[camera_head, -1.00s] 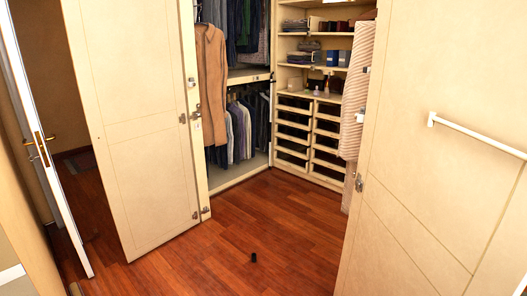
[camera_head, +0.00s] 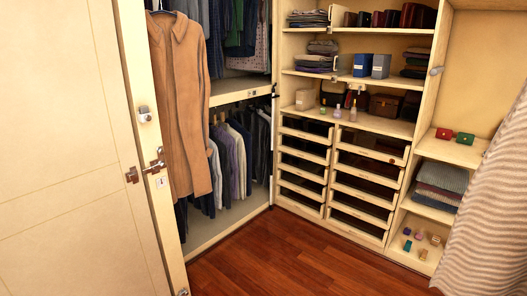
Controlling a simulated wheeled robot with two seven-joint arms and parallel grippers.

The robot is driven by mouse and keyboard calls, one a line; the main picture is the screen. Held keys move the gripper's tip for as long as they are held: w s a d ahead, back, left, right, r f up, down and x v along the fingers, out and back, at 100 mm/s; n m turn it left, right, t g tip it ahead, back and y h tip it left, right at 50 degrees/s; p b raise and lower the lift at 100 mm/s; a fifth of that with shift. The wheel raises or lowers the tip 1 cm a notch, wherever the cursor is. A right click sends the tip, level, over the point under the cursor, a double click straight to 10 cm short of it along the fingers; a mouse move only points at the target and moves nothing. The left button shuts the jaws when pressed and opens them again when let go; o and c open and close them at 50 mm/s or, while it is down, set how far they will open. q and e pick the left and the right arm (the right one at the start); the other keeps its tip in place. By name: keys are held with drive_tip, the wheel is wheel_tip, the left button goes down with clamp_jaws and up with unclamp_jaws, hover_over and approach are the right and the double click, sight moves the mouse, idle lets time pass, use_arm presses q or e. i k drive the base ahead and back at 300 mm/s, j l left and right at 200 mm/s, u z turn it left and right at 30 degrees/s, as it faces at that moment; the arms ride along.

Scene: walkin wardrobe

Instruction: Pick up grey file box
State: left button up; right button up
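Two upright boxes stand side by side on a middle shelf at the back: a blue box (camera_head: 362,65) on the left and a greyer blue box (camera_head: 381,66) on the right. The right one may be the grey file box; I cannot be sure at this distance. A small pale box (camera_head: 305,99) stands on the shelf below, at its left end. Neither of my grippers is in view.
An open cream door (camera_head: 70,150) fills the left side, with a brown coat (camera_head: 180,105) hanging beside it. A striped cloth (camera_head: 492,215) hangs at the right. Drawers (camera_head: 365,170) stand below the shelves. The wooden floor (camera_head: 300,260) before them is clear.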

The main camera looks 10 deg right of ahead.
sight(381, 68)
drive_tip(key=i+z, duration=0.2)
drive_tip(key=i, duration=0.35)
drive_tip(key=i+j+z, duration=0.2)
drive_tip(key=i, duration=0.3)
drive_tip(key=i+j+z, duration=0.2)
drive_tip(key=i, duration=0.35)
